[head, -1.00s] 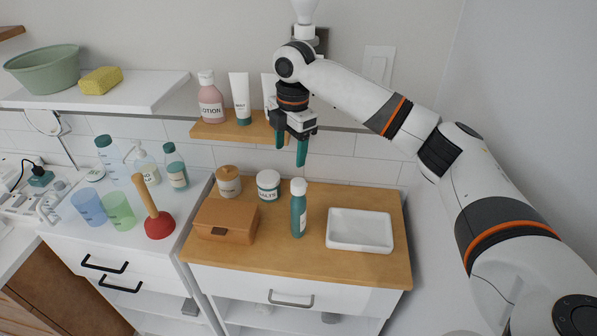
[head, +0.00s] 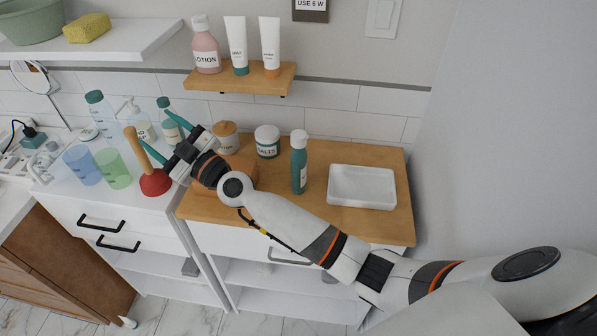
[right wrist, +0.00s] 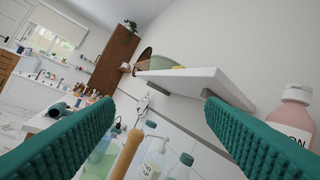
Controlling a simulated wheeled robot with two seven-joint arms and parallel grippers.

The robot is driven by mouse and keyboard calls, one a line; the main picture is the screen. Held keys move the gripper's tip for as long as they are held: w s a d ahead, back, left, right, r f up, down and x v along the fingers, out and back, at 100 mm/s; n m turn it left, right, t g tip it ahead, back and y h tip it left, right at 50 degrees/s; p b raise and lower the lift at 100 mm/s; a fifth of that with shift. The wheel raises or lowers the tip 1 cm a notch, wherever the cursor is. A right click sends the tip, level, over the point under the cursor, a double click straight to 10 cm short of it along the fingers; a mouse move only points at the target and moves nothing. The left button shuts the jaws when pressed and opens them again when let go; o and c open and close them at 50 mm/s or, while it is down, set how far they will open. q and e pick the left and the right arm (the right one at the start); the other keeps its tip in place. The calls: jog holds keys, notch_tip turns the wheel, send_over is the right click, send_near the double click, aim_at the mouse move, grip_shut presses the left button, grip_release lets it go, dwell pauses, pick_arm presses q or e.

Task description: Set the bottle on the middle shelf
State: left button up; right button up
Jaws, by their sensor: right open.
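A teal bottle with a white cap (head: 299,165) stands upright on the wooden countertop. Another bottle, with a teal cap (head: 164,102), stands on the white counter at the left, partly behind my right gripper. My right gripper (head: 154,124) is open and empty, pointing left near the plunger and this bottle. Its two teal fingers frame the right wrist view (right wrist: 160,103). A wooden wall shelf (head: 270,86) carries a pink lotion bottle (head: 206,50) and two white tubes. A white shelf (head: 130,42) is at upper left. Which shelf is the middle one I cannot tell.
A red plunger (head: 155,183) and clear cups (head: 114,170) stand close to my right gripper. A white tray (head: 362,187), a salts jar (head: 267,141) and a lidded jar (head: 226,134) are on the wooden countertop. The counter between teal bottle and tray is clear.

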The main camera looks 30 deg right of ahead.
jog(key=s+d+f+m+t+h+b, duration=0.1)
jog(key=d+f+m+h, duration=0.35)
jog(key=m+h, duration=0.2)
jog(key=s+d+f+m+t+h, duration=0.1)
jog(key=s+d+f+m+h, duration=0.15)
jog(key=d+m+h, duration=0.45)
jog(key=m+g+h+b, duration=0.1)
jog(key=m+g+h, duration=0.65)
jog(key=h, duration=0.25)
send_near(294, 174)
jog(key=w, duration=0.1)
jog(key=w+d, duration=0.1)
jog(key=shift+w+d+r+n+g, duration=0.2)
jog(key=shift+w+d+n+g, duration=0.1)
jog(key=shift+w+n, duration=0.1)
jog(key=shift+d, duration=0.35)
jog(key=p+x, duration=0.1)
jog(key=x, duration=0.5)
jog(key=p+x, duration=0.1)
jog(key=x, duration=0.4)
jog(key=shift+s+d, duration=0.1)
jog(key=shift+d, duration=0.2)
jog(key=shift+c, duration=0.6)
jog(key=c, duration=1.2)
jog(key=shift+r, duration=0.1)
grip_shut()
